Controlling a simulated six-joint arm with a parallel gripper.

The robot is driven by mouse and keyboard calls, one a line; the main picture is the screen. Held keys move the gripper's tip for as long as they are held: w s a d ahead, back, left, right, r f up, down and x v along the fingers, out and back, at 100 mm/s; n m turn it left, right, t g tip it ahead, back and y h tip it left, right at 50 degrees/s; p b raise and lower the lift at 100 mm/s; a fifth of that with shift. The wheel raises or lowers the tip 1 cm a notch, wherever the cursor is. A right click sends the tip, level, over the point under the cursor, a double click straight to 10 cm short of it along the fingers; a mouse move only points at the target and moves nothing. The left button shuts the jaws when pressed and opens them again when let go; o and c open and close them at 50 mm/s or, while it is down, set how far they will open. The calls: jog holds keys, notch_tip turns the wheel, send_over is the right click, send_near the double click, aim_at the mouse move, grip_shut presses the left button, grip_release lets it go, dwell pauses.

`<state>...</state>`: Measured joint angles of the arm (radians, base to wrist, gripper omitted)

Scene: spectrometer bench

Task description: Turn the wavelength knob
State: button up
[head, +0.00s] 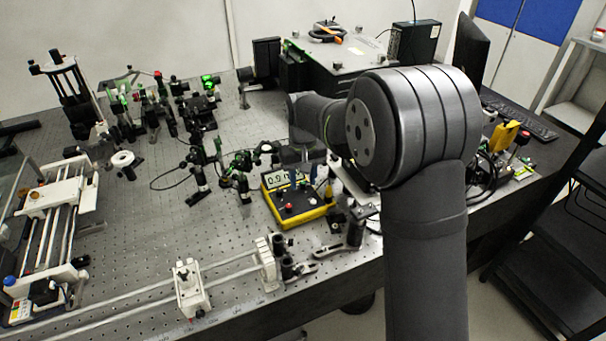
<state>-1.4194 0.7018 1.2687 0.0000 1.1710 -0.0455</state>
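A yellow instrument box (298,215) with a dark top stands on the optical bench near the middle of the head view. Its small display (279,180) shows digits that are partly hidden. A small red control (288,207) sits on its top; I cannot tell whether this is the wavelength knob. My gripper (300,160) hangs at the far end of my arm, by the rear of the yellow box. It is small and mostly hidden, so its fingers and any contact do not show clearly.
Optical mounts (200,165) stand left of the yellow box, and a black post (357,226) stands to its right. A large grey housing (340,55) is behind. A white rail carriage (189,287) is in front. Bare perforated bench (150,235) lies front left.

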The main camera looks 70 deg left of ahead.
aim_at(303, 182)
notch_tip(303, 182, up, 17)
jog(key=shift+r, duration=0.2)
jog(key=shift+f, duration=0.15)
dwell(0.7)
notch_tip(303, 182, down, 17)
jog(key=shift+f, duration=0.1)
dwell(0.4)
jog(key=shift+f, duration=0.2)
jog(key=shift+r+m, duration=0.2)
jog(key=shift+m, duration=0.6)
notch_tip(303, 182, up, 17)
jog(key=w+d+n+g+y, duration=0.2)
jog(key=w+d+n+y, duration=0.1)
jog(key=n, duration=0.6)
jog(key=shift+w+d+f+g, duration=0.35)
jog(key=shift+w+d, duration=0.2)
jog(key=shift+d, duration=0.6)
dwell(1.0)
